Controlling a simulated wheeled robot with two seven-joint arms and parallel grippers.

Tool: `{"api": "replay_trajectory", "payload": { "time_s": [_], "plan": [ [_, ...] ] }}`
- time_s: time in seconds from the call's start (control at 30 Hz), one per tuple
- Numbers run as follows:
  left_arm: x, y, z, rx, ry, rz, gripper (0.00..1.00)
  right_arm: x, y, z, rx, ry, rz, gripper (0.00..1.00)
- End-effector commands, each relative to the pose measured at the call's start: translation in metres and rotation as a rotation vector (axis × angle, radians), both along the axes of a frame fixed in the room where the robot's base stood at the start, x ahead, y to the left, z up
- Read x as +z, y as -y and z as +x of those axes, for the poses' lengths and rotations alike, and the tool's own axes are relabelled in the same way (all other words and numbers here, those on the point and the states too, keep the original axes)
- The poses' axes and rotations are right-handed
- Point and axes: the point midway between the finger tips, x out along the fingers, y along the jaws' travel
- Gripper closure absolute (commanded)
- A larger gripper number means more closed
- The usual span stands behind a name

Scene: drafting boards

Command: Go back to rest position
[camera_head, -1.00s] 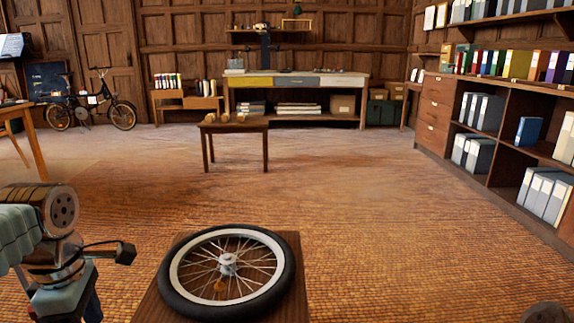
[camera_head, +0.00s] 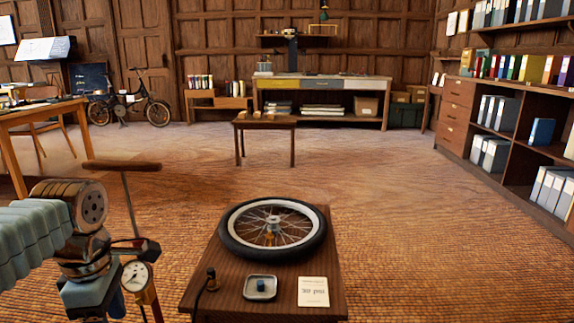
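A bicycle wheel (camera_head: 232,240) with a black tyre, pale rim and spokes lies flat on a small wooden table (camera_head: 325,262) in front of me. On the table's near side are a small grey dish (camera_head: 249,293) with a blue cap (camera_head: 261,285), a card (camera_head: 313,291) reading "30 psi" and a dark hose end (camera_head: 211,279). A floor pump with a wooden handle (camera_head: 122,166) and a round gauge (camera_head: 136,275) stands left of the table, partly behind my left arm. My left gripper (camera_head: 96,303) points down at the lower left, its fingertips not clearly visible. My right gripper is out of view.
A low wooden stool (camera_head: 265,122) stands farther back. Behind it is a long workbench (camera_head: 320,84) against the panelled wall. A desk (camera_head: 30,116) is at the left, a bicycle (camera_head: 130,105) behind it, a shelf unit (camera_head: 512,92) at the right. The floor between is clear.

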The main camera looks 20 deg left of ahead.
Motion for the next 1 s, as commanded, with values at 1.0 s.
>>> {"api": "replay_trajectory", "payload": {
  "time_s": [1.0],
  "plan": [
    [-0.261, 0.175, 0.131, -1.281, 0.238, -0.239, 0.45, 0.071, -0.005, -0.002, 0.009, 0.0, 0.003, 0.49]
  ]
}}
